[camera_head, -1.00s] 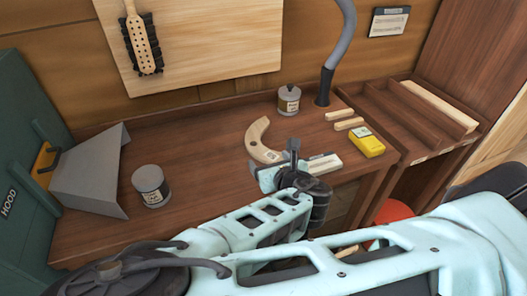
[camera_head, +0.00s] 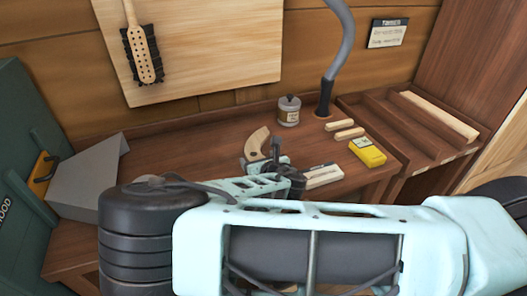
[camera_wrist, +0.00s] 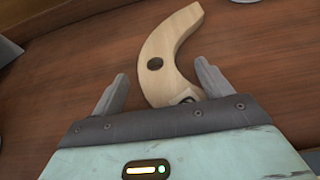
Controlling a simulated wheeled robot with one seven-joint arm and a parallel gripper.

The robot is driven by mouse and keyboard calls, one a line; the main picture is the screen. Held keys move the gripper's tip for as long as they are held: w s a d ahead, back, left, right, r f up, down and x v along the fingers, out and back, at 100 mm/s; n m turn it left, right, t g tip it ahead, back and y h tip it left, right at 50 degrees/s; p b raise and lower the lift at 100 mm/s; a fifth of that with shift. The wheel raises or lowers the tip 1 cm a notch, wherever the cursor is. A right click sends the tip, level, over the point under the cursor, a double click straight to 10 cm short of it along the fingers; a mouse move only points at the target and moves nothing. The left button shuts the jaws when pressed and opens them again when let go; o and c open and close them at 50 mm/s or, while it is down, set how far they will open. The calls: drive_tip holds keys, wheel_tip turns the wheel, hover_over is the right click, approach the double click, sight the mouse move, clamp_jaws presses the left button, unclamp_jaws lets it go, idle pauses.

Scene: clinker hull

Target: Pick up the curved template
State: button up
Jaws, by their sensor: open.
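The curved template (camera_head: 257,142) is a pale wooden crescent lying flat on the brown bench. In the head view my arm and gripper hide its lower part. In the wrist view the template (camera_wrist: 166,53) shows a dark round hole and curves up to the right. My gripper (camera_wrist: 162,88) is open, with one finger on each side of the template's lower end. The fingers appear apart from the wood, and the template's nearest end is hidden behind the gripper body. In the head view my gripper (camera_head: 262,166) is over the bench beside the template.
A lidded tin (camera_head: 289,111), two small wood strips (camera_head: 344,129), a yellow box (camera_head: 367,152) and a pale labelled block (camera_head: 322,175) stand right of the template. A grey hood (camera_head: 88,176) is at left. A grey hose (camera_head: 338,60) rises behind. Bare bench lies left of the template.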

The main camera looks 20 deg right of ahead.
drive_tip(key=shift+w+f, duration=0.2)
drive_tip(key=shift+w, duration=0.2)
drive_tip(key=shift+c, duration=0.4)
drive_tip(key=c, duration=1)
drive_tip(key=shift+c, duration=0.7)
